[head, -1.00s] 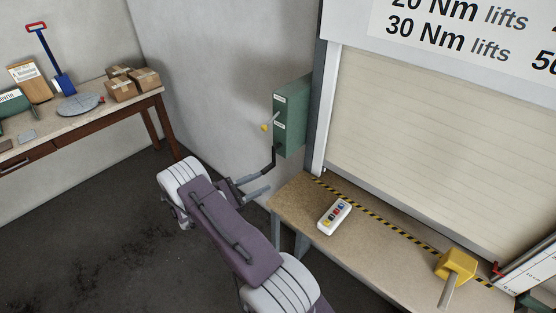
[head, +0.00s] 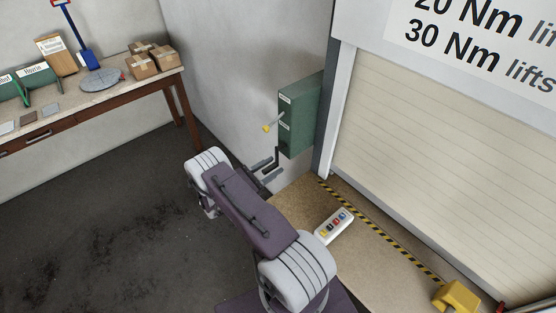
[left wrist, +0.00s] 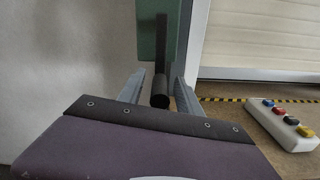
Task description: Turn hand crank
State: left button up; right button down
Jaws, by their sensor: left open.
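A green box (head: 300,115) is mounted on the wall beside the shutter. A dark hand crank (head: 277,157) hangs from its lower part, with its grip pointing out toward my left gripper. My left gripper (head: 265,168) is open at the crank's grip. In the left wrist view the black round grip (left wrist: 160,92) lies between the two grey fingers of the gripper (left wrist: 158,92), with a gap visible on each side. A yellow-tipped lever (head: 266,128) sticks out of the box above the crank. The shutter (head: 435,120) is down in the visible part. My right gripper is out of view.
A bench (head: 375,245) with a striped edge stands below the shutter. It bears a white button box (head: 333,227) and a yellow block (head: 457,296). A table (head: 110,95) with cartons (head: 152,62) stands at the left. The floor between is clear.

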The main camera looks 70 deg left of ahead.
pick_arm(q)
jog(key=shift+p+x, duration=0.3)
jog(key=shift+x, duration=0.9)
jog(key=shift+w, duration=0.1)
grip_shut()
dwell(0.4)
